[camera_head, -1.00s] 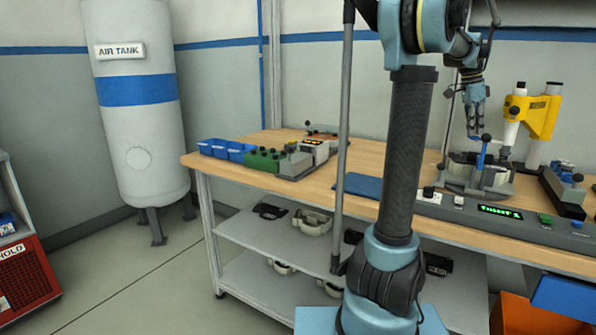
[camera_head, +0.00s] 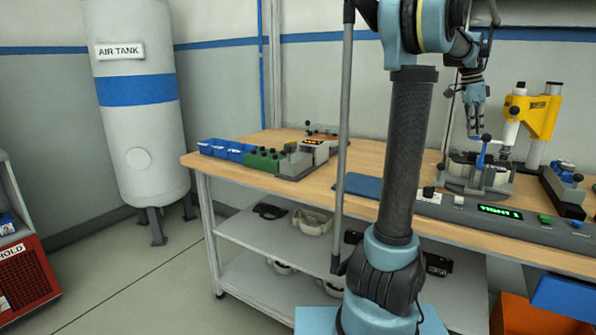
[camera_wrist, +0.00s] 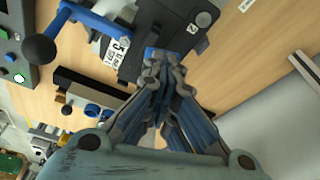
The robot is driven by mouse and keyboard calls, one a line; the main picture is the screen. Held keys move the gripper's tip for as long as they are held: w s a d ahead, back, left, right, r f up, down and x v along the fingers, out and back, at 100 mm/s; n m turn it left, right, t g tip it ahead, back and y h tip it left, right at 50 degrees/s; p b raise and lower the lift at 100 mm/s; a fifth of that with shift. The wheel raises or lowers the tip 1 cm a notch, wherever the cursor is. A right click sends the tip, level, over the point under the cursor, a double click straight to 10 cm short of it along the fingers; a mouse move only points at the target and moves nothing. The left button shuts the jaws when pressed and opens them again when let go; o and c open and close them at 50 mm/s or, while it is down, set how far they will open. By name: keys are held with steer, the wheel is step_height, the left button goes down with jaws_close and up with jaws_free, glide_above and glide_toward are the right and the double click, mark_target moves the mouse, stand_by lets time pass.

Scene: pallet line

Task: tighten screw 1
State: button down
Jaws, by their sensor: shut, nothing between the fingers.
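My gripper (camera_head: 474,134) hangs above the grey clamp fixture (camera_head: 465,185) on the bench, with its fingers pointing down. In the wrist view my gripper (camera_wrist: 163,66) has its fingers drawn together, with nothing seen between them. A small blue piece (camera_wrist: 152,51) shows just beyond the fingertips; I cannot tell what it is. The fixture carries a pale part (camera_head: 490,177) and a blue lever (camera_head: 481,158) with a black knob, which also shows in the wrist view (camera_wrist: 39,48). Screw 1 cannot be made out in either view.
A control strip with a lit green display (camera_head: 499,211) runs along the bench's front edge. A yellow press (camera_head: 542,115) stands behind right. Blue bins (camera_head: 222,150) and a green block (camera_head: 264,160) sit at left. A blue mat (camera_head: 362,185) lies between.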

steer(key=shift+r, duration=0.1)
stand_by(1.4)
step_height(320, 180, up, 9)
stand_by(1.3)
